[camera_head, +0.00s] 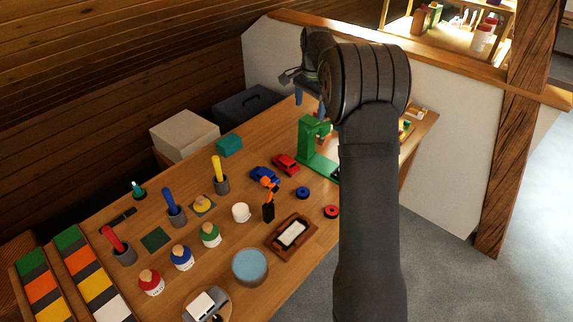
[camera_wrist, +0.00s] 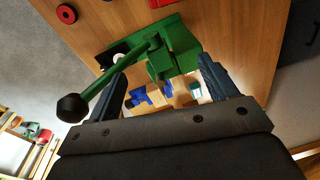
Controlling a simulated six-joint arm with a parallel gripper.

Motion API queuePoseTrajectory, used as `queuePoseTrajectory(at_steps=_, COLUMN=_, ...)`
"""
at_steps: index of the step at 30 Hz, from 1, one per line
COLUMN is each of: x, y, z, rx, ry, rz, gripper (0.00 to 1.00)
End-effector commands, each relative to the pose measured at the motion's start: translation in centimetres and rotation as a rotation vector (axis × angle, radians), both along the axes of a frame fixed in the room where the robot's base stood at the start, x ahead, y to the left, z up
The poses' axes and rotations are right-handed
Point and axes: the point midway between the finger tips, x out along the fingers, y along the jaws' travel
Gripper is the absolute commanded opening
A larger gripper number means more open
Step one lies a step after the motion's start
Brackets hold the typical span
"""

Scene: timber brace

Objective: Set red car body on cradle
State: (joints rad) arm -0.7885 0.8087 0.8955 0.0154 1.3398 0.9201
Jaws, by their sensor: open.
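The red car body (camera_head: 285,164) sits on the wooden table, just left of the green lever press (camera_head: 306,147). A small red part (camera_wrist: 160,3) at the top edge of the wrist view may be the same car, but it is cut off. My gripper (camera_head: 309,101) is raised near the press, open and empty. In the wrist view its two fingers (camera_wrist: 162,64) stand wide apart, with the press and its black-knobbed lever (camera_wrist: 118,80) beyond them. I cannot clearly make out the cradle; my arm hides part of the table right of the press.
A blue car (camera_head: 264,176) lies beside the red one. A blue ring (camera_head: 303,193), a red ring (camera_head: 331,212) and an orange-and-black object (camera_head: 268,200) stand nearby. Pots, cups and a framed tray (camera_head: 292,234) fill the nearer table. A white wall (camera_head: 440,140) borders the far side.

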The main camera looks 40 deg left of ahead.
Motion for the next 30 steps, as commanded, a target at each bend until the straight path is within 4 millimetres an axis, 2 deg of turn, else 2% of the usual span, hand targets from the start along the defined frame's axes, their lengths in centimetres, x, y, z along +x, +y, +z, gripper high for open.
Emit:
queuePoseTrajectory(at_steps=1, x=-0.7, y=1.5, z=-1.1, rx=-0.016, ry=0.011, rz=0.013, gripper=0.78)
queuePoseTrajectory(at_steps=3, x=-1.6, y=2.9, z=-2.3, rx=-0.035, ry=0.025, rz=0.02, gripper=0.78)
queuePoseTrajectory(at_steps=9, x=-3.3, y=5.5, z=-4.6, rx=-0.074, ry=0.052, rz=0.032, gripper=0.78)
queuePoseTrajectory(at_steps=14, x=-3.8, y=6.0, z=-6.1, rx=-0.084, ry=0.058, rz=0.034, gripper=0.78)
queuePoseTrajectory(at_steps=24, x=-3.7, y=5.9, z=-13.2, rx=-0.083, ry=0.059, rz=0.033, gripper=0.78)
queuePoseTrajectory(at_steps=30, x=-3.7, y=5.9, z=-16.0, rx=-0.082, ry=0.058, rz=0.033, gripper=0.78)
